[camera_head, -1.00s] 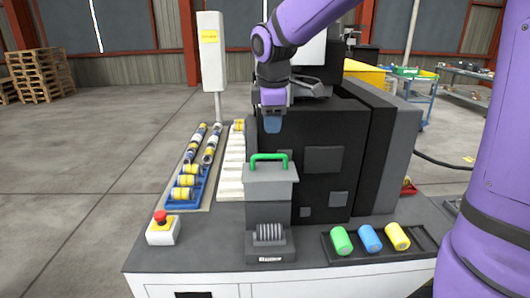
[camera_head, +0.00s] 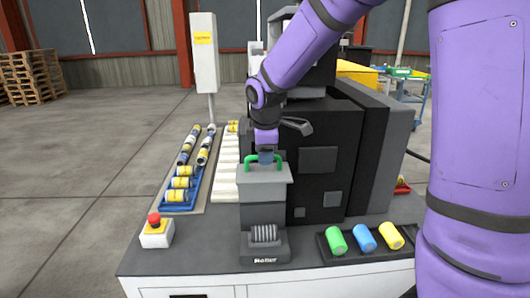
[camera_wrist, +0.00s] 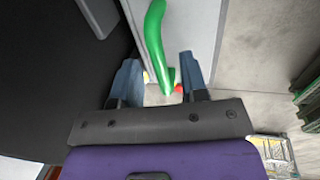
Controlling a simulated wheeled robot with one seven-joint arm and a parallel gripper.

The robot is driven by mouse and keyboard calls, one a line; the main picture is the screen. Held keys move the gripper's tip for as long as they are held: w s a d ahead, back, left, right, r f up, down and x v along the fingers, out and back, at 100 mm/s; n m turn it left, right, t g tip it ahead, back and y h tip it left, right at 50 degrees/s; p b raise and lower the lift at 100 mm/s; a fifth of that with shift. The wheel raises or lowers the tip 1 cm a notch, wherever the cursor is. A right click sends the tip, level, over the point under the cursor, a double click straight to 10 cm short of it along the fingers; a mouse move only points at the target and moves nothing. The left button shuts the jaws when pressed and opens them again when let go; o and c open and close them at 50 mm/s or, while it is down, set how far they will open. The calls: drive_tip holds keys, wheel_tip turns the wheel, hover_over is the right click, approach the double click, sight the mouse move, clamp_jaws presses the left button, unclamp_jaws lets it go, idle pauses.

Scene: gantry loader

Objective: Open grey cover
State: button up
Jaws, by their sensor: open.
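The grey cover (camera_head: 264,176) sits on top of the dark grey column at the front of the machine. It looks shut. A green handle (camera_head: 281,161) arches over it, and it also shows in the wrist view (camera_wrist: 154,32). My gripper (camera_head: 265,160) is right at the handle, coming from above. In the wrist view my gripper (camera_wrist: 158,75) is open, with blue-grey fingers apart and the handle's end between or just beyond their tips. I cannot tell whether a finger touches the handle.
A red emergency button (camera_head: 154,220) on a white box stands at front left. A blue tray (camera_head: 188,206) of yellow parts lies behind it. A dark rack (camera_head: 324,243) with green, blue and yellow cylinders is at front right. The tall black machine (camera_head: 330,125) stands close right of my gripper.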

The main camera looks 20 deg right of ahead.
sight(266, 176)
clamp_jaws()
drive_tip(key=shift+s+a+f, duration=0.2)
drive_tip(key=shift+s, duration=0.35)
drive_tip(key=shift+s+a+f, duration=0.15)
drive_tip(key=shift+s, duration=0.45)
drive_tip(key=shift+s+a+f, duration=0.2)
drive_tip(key=shift+s, duration=0.35)
unclamp_jaws()
drive_tip(key=shift+w, duration=0.1)
drive_tip(key=shift+r, duration=0.1)
drive_tip(key=v, duration=1)
drive_tip(key=shift+r, duration=0.25)
